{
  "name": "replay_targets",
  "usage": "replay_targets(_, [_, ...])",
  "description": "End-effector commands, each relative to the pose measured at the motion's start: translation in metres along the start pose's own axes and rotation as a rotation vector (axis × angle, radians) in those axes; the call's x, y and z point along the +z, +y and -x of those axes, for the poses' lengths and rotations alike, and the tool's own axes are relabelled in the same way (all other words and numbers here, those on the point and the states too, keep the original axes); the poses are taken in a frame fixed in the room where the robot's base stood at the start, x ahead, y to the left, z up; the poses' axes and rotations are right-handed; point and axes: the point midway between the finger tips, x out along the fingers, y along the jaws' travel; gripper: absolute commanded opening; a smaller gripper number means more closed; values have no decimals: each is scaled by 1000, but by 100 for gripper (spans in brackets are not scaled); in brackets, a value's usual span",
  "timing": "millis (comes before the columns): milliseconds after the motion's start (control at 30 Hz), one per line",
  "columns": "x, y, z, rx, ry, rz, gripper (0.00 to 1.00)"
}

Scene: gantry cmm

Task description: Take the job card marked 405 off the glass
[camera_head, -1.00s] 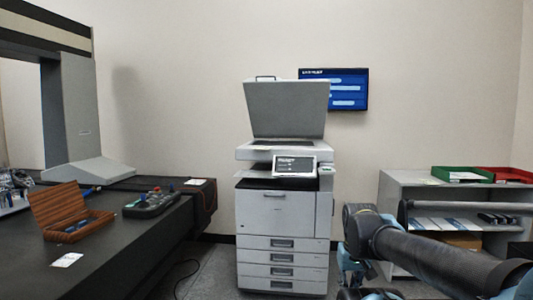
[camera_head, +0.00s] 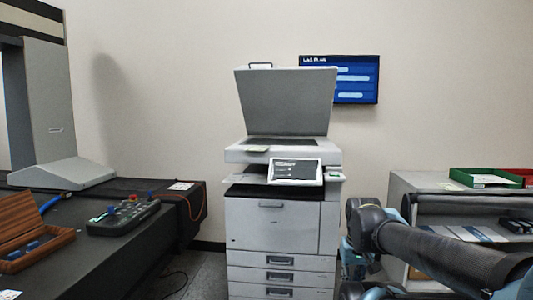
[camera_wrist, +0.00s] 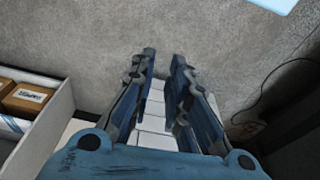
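The copier (camera_head: 281,225) stands against the back wall with its lid (camera_head: 285,100) raised. Its glass (camera_head: 280,141) shows as a dark strip under the lid, seen at a low angle. I cannot make out a card marked 405 on it. A small pale yellowish patch (camera_head: 257,149) lies at the front edge of the glass; no number is readable. My gripper (camera_wrist: 163,52) shows in the wrist view with its fingers apart and nothing between them. It is away from the glass, over the grey floor.
A dark table (camera_head: 110,262) at left holds a control box (camera_head: 123,217) and a wooden case (camera_head: 30,245). At right, a grey shelf unit (camera_head: 402,188) bears a green tray (camera_head: 484,178). A wall screen (camera_head: 357,80) hangs behind the lid. Floor left of the copier is open.

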Motion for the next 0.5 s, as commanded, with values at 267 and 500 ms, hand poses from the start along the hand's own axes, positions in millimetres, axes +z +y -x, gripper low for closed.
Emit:
replay_targets(267, [0, 0, 0, 0, 0, 0, 15])
replay_targets(500, [2, -5, 8, -20, 22, -2, 15])
